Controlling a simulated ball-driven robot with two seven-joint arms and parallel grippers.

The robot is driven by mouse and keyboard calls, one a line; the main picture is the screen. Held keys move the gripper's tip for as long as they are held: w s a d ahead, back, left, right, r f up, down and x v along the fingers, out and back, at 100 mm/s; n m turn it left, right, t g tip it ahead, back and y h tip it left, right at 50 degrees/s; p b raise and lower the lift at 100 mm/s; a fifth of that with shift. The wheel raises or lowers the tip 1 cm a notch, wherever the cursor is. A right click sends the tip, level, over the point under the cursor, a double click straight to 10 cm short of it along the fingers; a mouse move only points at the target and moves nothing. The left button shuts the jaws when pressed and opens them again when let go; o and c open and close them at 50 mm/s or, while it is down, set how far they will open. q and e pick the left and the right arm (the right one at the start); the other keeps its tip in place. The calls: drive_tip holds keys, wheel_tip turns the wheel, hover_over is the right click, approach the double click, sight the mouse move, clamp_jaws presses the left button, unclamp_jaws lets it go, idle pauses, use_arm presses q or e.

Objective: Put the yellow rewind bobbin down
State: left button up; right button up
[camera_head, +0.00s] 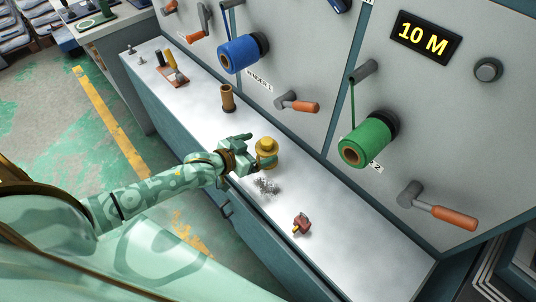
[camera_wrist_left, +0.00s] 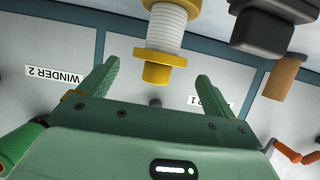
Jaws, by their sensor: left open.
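The yellow rewind bobbin (camera_head: 266,146) stands upright on the pale bench top (camera_head: 330,215) in the head view. In the left wrist view the bobbin (camera_wrist_left: 163,58) shows yellow ends and a white ridged core, partly cut off by the top edge. My left gripper (camera_head: 246,152) is beside the bobbin, on its left in the head view. In the left wrist view the gripper (camera_wrist_left: 159,72) is open, with one finger on each side of the bobbin's near end and visible gaps between. My right gripper is not in view.
A brown cardboard core (camera_head: 227,98) stands behind the bobbin. Blue (camera_head: 240,53) and green (camera_head: 366,140) tape rolls and orange-handled cranks (camera_head: 298,104) stick out from the machine panel.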

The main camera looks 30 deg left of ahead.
sight(271, 144)
use_arm(q)
drive_tip(key=shift+w+d+f, duration=0.2)
drive_tip(key=shift+w+f, duration=0.15)
drive_tip(key=shift+w, duration=0.25)
drive_tip(key=b+x, duration=0.1)
drive_tip(key=x, duration=0.1)
drive_tip(key=b+x, duration=0.1)
drive_tip(key=x, duration=0.1)
drive_tip(key=shift+s+f+b, duration=0.15)
drive_tip(key=shift+f+b, duration=0.1)
drive_tip(key=shift+b, duration=0.05)
drive_tip(key=shift+w+d, duration=0.2)
drive_tip(key=shift+w, duration=0.15)
drive_tip(key=shift+r, duration=0.1)
drive_tip(key=shift+c, duration=0.7)
drive_tip(key=c, duration=1.2)
drive_tip(key=shift+r, duration=0.1)
